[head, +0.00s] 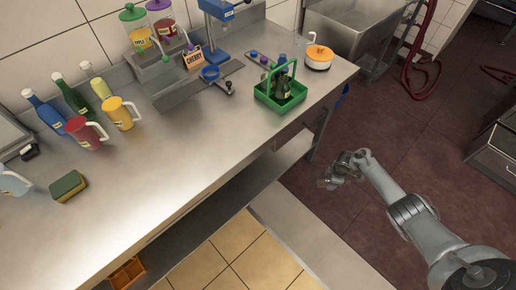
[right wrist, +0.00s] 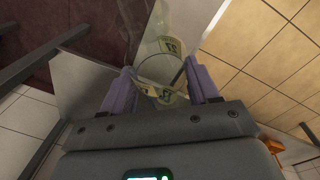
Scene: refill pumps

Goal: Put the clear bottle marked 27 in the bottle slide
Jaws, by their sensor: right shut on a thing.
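My right gripper (head: 335,180) is past the front edge of the counter, over the floor, in the head view. In the right wrist view its purple fingers (right wrist: 161,84) are shut on a clear bottle (right wrist: 160,68). The bottle has pale yellow labels with dark digits that seem to read 27. In the head view the bottle is hard to make out against the floor. A grey metal channel (head: 181,96), which looks like the bottle slide, lies on the counter below the blue stand, with a blue ring (head: 210,73) beside it. My left gripper is not in view.
A green caddy (head: 269,99) with dark bottles stands near the counter's front edge, with an orange-topped white pot (head: 319,57) behind it. Bottles, jugs and a sponge (head: 69,186) are at left. The middle counter is clear.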

